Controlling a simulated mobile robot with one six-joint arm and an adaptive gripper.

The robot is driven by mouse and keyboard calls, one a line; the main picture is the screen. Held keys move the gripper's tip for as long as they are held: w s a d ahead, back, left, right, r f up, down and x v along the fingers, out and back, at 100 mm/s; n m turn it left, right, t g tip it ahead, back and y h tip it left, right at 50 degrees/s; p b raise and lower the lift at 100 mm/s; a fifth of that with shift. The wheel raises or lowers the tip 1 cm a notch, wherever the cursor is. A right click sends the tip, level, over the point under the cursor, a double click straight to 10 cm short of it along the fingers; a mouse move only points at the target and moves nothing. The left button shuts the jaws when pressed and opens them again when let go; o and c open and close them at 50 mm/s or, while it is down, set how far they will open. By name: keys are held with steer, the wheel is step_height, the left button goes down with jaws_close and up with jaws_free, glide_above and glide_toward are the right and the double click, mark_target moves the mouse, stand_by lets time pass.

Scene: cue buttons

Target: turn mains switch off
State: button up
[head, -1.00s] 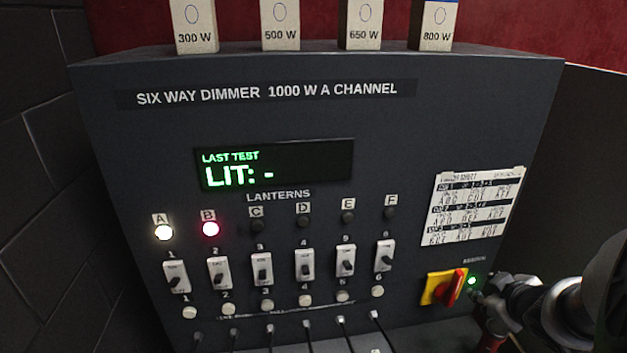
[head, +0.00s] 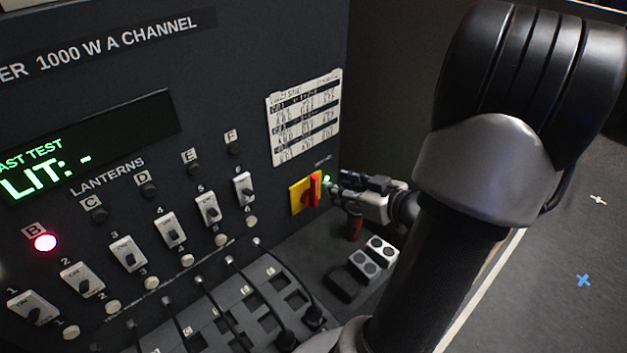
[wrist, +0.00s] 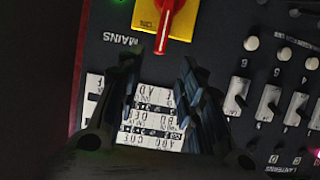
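The mains switch is a red handle (head: 312,191) on a yellow plate (head: 296,198), low at the right of the dimmer's front. The handle stands roughly upright in the head view. A green lamp (head: 326,179) glows beside the switch. My gripper (head: 337,187) is just right of the switch. In the wrist view my gripper (wrist: 160,66) has its two dark fingers apart, with nothing held. The handle's end shows near the fingertips; contact cannot be told.
A printed chart (head: 305,117) is above the switch. Rocker switches (head: 208,208) and round buttons (head: 221,240) are to the left. The display (head: 80,150) reads "LIT: -". Lamp B (head: 45,242) glows pink. Cables (head: 245,285) and grey blocks (head: 365,262) lie below.

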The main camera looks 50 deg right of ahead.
mark_target(317, 179)
steer(key=b+x, duration=0.1)
steer(key=x, duration=0.9)
steer(key=shift+w+d+f+b, duration=0.1)
steer(key=shift+w+b, duration=0.15)
steer(key=shift+b, duration=0.15)
steer(key=shift+c, duration=0.6)
jaws_close()
